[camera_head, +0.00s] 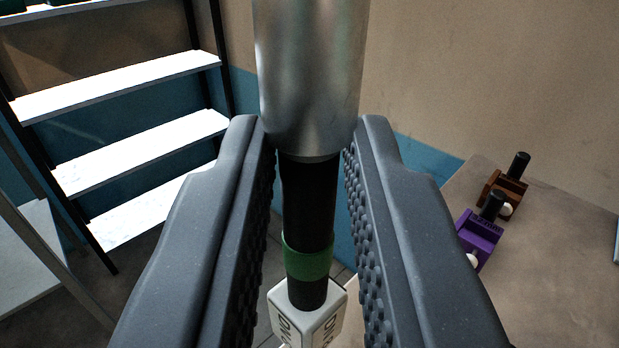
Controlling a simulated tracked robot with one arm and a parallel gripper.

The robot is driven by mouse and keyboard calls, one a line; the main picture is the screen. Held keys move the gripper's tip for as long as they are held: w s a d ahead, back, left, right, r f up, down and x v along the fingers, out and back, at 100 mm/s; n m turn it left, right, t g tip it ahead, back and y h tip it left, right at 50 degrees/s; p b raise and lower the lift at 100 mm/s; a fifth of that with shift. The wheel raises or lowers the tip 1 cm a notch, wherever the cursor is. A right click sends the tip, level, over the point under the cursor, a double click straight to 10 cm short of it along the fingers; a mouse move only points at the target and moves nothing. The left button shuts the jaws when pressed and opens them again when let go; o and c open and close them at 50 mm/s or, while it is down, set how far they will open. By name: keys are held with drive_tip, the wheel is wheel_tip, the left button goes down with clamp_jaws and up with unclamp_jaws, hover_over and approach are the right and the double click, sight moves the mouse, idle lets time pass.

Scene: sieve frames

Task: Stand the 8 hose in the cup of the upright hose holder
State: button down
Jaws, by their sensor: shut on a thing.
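My gripper (309,150) is shut on an upright piece that I take for the 8 hose. Its top is a wide silver metal cylinder (309,75), and below it is a narrower black shaft (306,200) between the two ribbed fingers. A green band (307,258) goes around the lower shaft. A white block (308,312) with dark letters, partly cut off, shows at the shaft's lower end. I cannot tell whether the block is joined to the shaft or lies behind it. No number 8 shows. I cannot make out the upright hose holder or its cup.
A tan table or bench top (560,250) lies to the right. On it are a purple block (478,240) and a brown block (499,195), each with a black stub. Dark-framed shelves with pale boards (140,150) stand at the left, against a tan and blue wall (450,70).

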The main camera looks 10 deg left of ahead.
sight(311, 337)
drive_tip(key=shift+f+b, duration=1.9)
drive_tip(key=shift+f, duration=1.85)
drive_tip(key=c, duration=1.3)
unclamp_jaws()
drive_tip(key=shift+o, duration=0.2)
drive_tip(key=s+d+b, duration=0.1)
drive_tip(key=s+d, duration=0.1)
drive_tip(key=s, duration=1.1)
drive_tip(key=shift+s+d+f+b, duration=0.3)
drive_tip(key=shift+d+b, duration=0.05)
drive_tip(key=shift+w, duration=0.1)
